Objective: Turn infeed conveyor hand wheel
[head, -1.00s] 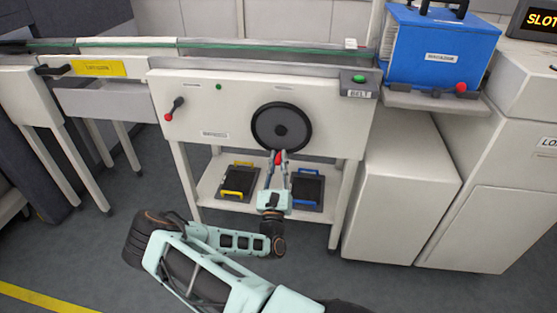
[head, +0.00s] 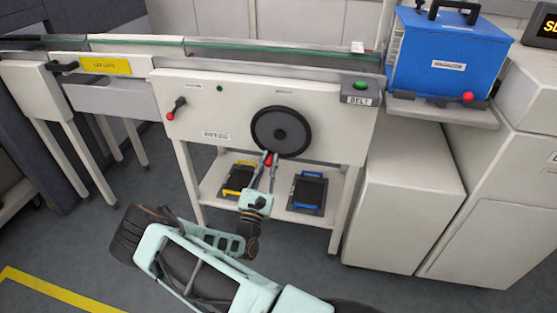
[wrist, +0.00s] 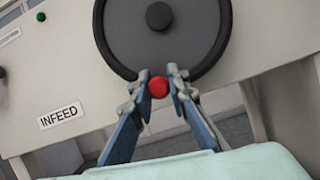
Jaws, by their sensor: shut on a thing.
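The infeed hand wheel (head: 281,132) is a dark disc with a thick black rim, mounted on the white front panel. It fills the top middle of the wrist view (wrist: 163,45). Its red knob (wrist: 158,87) sits at the bottom of the rim. My gripper (head: 269,158) comes from below, and its two fingers are shut on the red knob, one on each side. In the wrist view my gripper (wrist: 158,88) covers part of the lower rim. The "INFEED" label (wrist: 61,116) is left of the wheel.
A red-tipped lever (head: 175,108) is on the panel's left. The green belt button (head: 361,86) is at the upper right. A blue box (head: 446,55) stands on a right-hand shelf. Below, a lower shelf (head: 273,194) holds yellow-handled and blue-handled dark trays. White cabinets close off the right side.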

